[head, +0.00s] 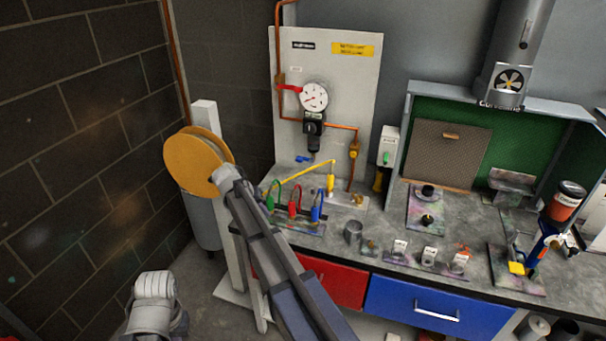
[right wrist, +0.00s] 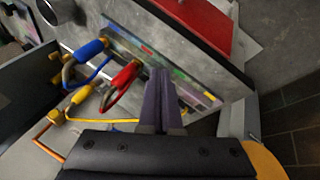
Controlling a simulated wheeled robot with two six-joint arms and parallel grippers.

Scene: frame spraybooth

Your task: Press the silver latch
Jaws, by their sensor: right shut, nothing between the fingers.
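I cannot surely pick out the silver latch in either view. My right gripper (right wrist: 164,74) is shut and empty in the right wrist view. Its fingertips point at the edge of a paint-marked board (right wrist: 190,78), beside a red coupling (right wrist: 126,76) and a blue coupling (right wrist: 90,48). I cannot tell whether they touch the board. In the head view my right arm reaches up to the left end of the bench and hides most of this gripper. A green coupling (head: 269,195), a red one (head: 293,203) and a blue one (head: 315,205) stand there.
A gauge panel (head: 351,95) stands behind the couplings. An orange disc (head: 190,163) is close at the left of my arm. A metal cup (head: 353,231) and several small labelled parts are along the bench front. A blue drawer (head: 400,304) is below.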

